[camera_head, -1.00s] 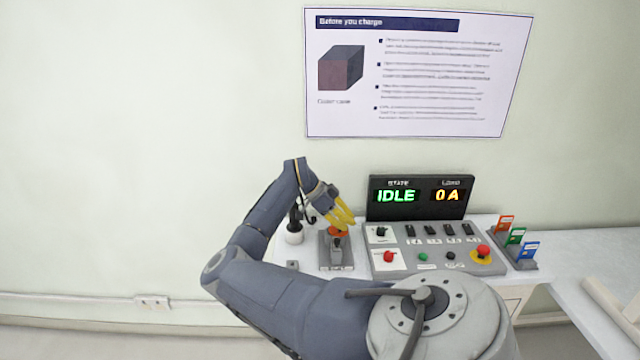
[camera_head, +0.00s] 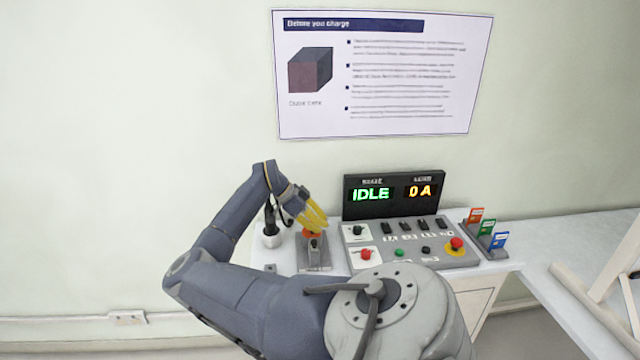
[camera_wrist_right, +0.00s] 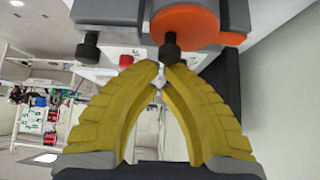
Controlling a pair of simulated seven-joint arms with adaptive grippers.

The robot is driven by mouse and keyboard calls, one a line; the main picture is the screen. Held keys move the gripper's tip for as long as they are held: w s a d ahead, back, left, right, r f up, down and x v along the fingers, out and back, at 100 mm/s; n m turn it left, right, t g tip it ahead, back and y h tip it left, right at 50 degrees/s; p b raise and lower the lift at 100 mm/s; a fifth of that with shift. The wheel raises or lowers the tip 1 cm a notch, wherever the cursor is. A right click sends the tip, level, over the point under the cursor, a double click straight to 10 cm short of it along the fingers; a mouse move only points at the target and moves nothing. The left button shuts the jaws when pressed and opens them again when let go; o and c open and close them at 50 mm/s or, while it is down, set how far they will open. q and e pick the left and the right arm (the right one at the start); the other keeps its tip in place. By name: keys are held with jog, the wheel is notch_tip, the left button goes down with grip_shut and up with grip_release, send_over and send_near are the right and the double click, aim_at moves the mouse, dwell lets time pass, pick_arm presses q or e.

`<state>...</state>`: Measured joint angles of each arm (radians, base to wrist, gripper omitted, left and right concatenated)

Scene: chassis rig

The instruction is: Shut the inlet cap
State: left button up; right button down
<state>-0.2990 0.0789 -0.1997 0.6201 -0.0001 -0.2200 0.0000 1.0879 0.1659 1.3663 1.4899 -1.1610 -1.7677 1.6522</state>
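A grey block (camera_head: 313,262) stands on the bench, left of the control panel, with an orange round part (camera_head: 312,234) at its top that looks like the inlet cap. In the right wrist view the orange part (camera_wrist_right: 188,24) carries a short black knob (camera_wrist_right: 169,46). My right gripper (camera_head: 319,229) is at the orange part, with its yellow fingers pointing down to it. In the right wrist view its fingertips (camera_wrist_right: 160,66) nearly meet, just beside the knob, with nothing clearly held. I cannot tell whether they touch. The cap's hinge and seat are hidden. My left gripper is out of view.
The control panel (camera_head: 398,262) has knobs and buttons, and its display (camera_head: 393,196) reads IDLE and 0 A. A dark plug-like part in a white holder (camera_head: 270,240) stands close left of the block. Coloured tags (camera_head: 488,231) stand at the right.

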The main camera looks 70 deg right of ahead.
jog(key=shift+w, duration=0.2)
jog(key=shift+w, duration=0.55)
